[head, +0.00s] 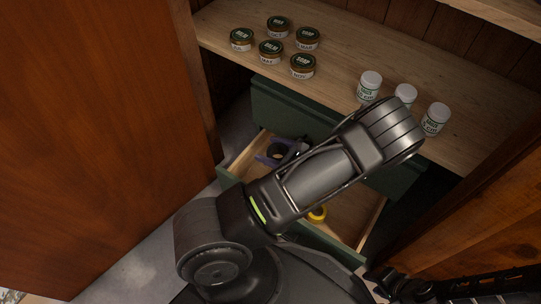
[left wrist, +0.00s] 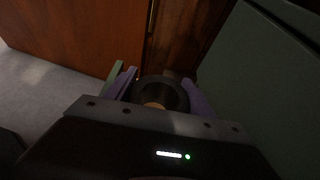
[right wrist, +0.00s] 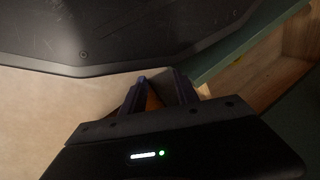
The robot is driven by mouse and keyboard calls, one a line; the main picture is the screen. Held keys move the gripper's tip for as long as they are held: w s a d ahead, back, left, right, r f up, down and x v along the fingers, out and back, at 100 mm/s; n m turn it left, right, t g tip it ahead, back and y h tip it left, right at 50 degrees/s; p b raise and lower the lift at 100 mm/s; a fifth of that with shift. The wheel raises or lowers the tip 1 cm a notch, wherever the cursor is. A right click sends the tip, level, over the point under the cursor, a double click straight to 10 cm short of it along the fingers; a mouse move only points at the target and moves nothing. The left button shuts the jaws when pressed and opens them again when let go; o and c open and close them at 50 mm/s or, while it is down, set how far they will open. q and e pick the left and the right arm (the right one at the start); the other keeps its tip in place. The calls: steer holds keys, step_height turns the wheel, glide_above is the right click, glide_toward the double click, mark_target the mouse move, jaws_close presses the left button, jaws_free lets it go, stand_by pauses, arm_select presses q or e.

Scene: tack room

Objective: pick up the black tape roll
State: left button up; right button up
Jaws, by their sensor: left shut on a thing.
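The black tape roll (head: 276,152) shows in the head view at the back left of the open drawer, partly hidden by my arm. My left gripper (head: 279,150) has its purple fingers on either side of it. In the left wrist view the roll (left wrist: 162,90) sits between the fingers, with a tan core visible, and the gripper is shut on it. Whether the roll touches the drawer floor I cannot tell. My right gripper (right wrist: 160,78) shows in its wrist view, with its fingers apart and nothing held between them.
The open green drawer (head: 345,247) has a wooden inside and holds a yellow roll (head: 317,213), partly covered by my arm. Above is a wooden shelf (head: 335,75) with several dark-lidded jars (head: 270,51) and white bottles (head: 404,95). A brown door (head: 95,130) stands at left.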

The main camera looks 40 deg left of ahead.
mark_target(270, 148)
arm_select(q)
steer(key=shift+r+p, duration=0.8)
steer(key=shift+r, duration=1.95)
